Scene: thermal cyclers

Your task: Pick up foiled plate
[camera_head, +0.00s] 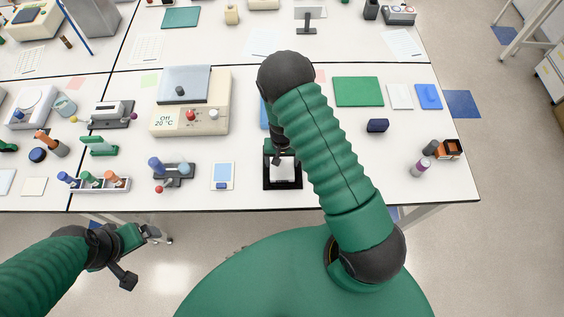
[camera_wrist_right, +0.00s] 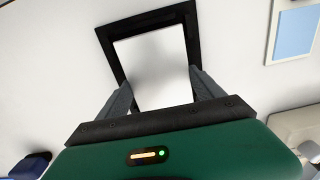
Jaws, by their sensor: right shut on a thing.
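The foiled plate (camera_head: 285,174) is a pale, silvery rectangle at the front edge of the bench, by a black square frame (camera_head: 268,184). In the right wrist view the plate (camera_wrist_right: 152,62) shows as a plain bright top with the black frame (camera_wrist_right: 112,48) around it. My right gripper (camera_wrist_right: 165,85) is shut on the plate, one grey finger at each side of it. Whether the plate is clear of the frame cannot be told. My left gripper (camera_head: 152,234) hangs in front of the bench, away from everything; its jaw opening is unclear.
A white card with a blue panel (camera_head: 222,176) lies left of the frame. A cream thermal cycler (camera_head: 188,120) stands behind it. A tube rack (camera_head: 100,184) is at front left.

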